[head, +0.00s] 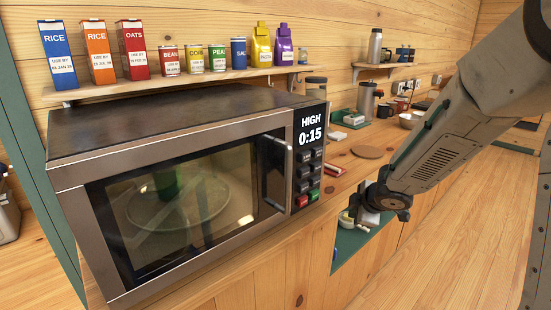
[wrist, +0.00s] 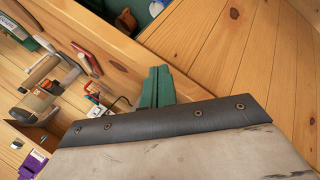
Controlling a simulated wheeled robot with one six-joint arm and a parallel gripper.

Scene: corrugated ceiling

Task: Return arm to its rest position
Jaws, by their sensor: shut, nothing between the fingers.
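My gripper (wrist: 159,74) shows in the wrist view as two green fingers, side by side and shut, with nothing between them. In the head view my arm reaches down from the upper right. Its wrist end (head: 385,203) is just right of the microwave, by the counter's front edge. The fingertips are hard to make out there. In the wrist view the fingers point over the wood counter edge, apart from the objects around them.
The microwave (head: 160,134) fills the left, door closed, display reading HIGH 0:15, a green item inside. A shelf (head: 180,82) with boxes and cans hangs above. A round board (head: 367,152) and mugs sit on the counter. An open green compartment (head: 350,252) is below my wrist. Floor is clear at right.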

